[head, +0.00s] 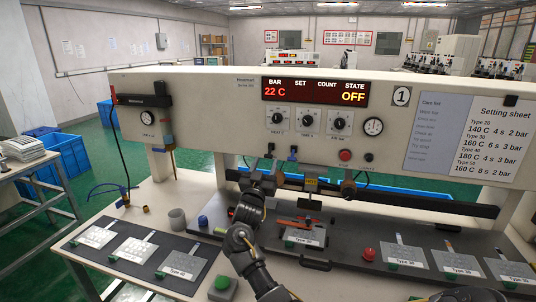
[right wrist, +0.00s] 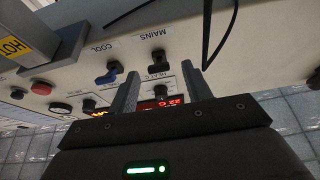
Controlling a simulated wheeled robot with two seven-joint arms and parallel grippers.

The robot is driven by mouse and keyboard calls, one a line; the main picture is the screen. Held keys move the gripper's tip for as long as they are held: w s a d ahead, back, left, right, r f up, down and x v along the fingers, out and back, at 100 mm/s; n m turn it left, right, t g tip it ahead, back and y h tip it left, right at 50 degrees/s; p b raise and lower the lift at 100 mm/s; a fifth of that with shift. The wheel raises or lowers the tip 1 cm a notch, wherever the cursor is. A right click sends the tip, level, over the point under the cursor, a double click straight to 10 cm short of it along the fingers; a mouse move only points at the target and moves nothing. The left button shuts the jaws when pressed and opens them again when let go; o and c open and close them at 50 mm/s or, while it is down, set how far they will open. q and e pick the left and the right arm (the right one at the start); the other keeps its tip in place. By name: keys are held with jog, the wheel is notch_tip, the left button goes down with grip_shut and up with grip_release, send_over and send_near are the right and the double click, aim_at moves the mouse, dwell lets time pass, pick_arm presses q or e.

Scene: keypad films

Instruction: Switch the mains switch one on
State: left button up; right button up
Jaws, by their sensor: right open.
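The mains switch (right wrist: 157,61) is a small black knob under the label MAINS on the pale panel in the right wrist view. In the head view it shows as a dark knob (head: 270,149) on the underside of the machine numbered 1 (head: 401,95). My right gripper (right wrist: 160,72) is open. Its two fingers point at the panel, one to each side of the mains switch in the picture, and no contact can be made out. In the head view the right gripper (head: 264,181) is just below the switch. My left gripper is not in view.
A blue COOL knob (right wrist: 108,74) sits close beside the mains switch. A black cable (right wrist: 221,35) hangs on the other side. The display (head: 315,92) reads 22 C and OFF. A HOT-labelled part (head: 311,184) stands near the gripper. Plates lie on dark mats (head: 74,251).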

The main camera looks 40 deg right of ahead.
aim_at(269, 154)
jog(key=x, duration=0.3)
jog(key=shift+d+r+p, duration=0.15)
jog(key=shift+r+p, duration=0.1)
jog(key=shift+p, duration=0.1)
jog(key=shift+w+d, duration=0.2)
jog(key=shift+d, duration=0.05)
jog(key=shift+c, duration=0.3)
